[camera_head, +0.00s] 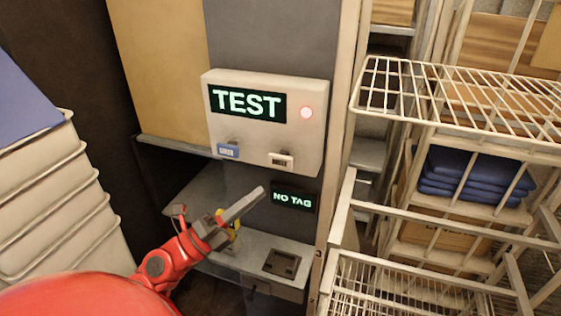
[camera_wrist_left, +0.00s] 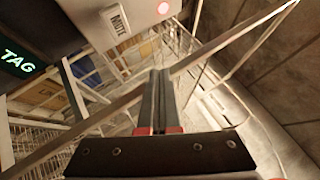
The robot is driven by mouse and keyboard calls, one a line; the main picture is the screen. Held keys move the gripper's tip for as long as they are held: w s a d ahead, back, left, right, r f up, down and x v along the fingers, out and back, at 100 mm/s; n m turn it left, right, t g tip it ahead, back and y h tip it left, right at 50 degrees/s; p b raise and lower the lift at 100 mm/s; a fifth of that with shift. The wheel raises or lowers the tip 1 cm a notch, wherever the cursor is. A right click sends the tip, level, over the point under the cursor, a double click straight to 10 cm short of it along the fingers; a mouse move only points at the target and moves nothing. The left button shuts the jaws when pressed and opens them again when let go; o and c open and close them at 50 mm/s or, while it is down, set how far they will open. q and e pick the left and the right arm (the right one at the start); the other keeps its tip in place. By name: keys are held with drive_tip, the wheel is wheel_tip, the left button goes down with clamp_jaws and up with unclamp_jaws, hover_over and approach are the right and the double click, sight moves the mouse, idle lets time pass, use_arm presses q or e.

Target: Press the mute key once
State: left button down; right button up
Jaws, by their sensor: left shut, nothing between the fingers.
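Below the display are a blue key (camera_head: 228,151) at left and a white key (camera_head: 281,160) at right. In the left wrist view the white key (camera_wrist_left: 116,20) is labelled MUTE, and the red lamp (camera_wrist_left: 163,8) shows beside it. My left gripper (camera_head: 260,191) is shut and empty, its tips below and a little left of the mute key, apart from it. Its closed fingers (camera_wrist_left: 158,78) also show in the wrist view. My right gripper is out of view.
A NO TAG display (camera_head: 293,197) is just right of my left fingertips. A grey ledge (camera_head: 235,250) with a dark inset plate lies below. Wire shelving (camera_head: 440,95) with blue folded items stands at right, stacked white crates (camera_head: 60,200) at left.

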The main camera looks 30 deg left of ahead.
use_arm(q)
drive_tip(key=b, duration=0.2)
approach(284, 160)
drive_tip(key=w+d+r, duration=0.2)
drive_tip(key=d, duration=0.1)
drive_tip(key=shift+w+r, duration=0.3)
drive_tip(key=shift+w, duration=0.5)
drive_tip(key=shift+w, duration=0.1)
idle(1.2)
drive_tip(key=shift+w+f+b, duration=0.1)
drive_tip(key=shift+w+b, duration=0.05)
drive_tip(key=shift+b, duration=0.25)
drive_tip(key=shift+w+a, duration=0.15)
drive_tip(key=shift+w, duration=0.05)
drive_tip(key=shift+w+a+b, duration=0.15)
drive_tip(key=shift+w+b, duration=0.2)
drive_tip(key=shift+w, duration=0.1)
idle(0.4)
drive_tip(key=shift+s, duration=0.15)
drive_tip(key=shift+s+d, duration=0.25)
drive_tip(key=shift+s, duration=0.5)
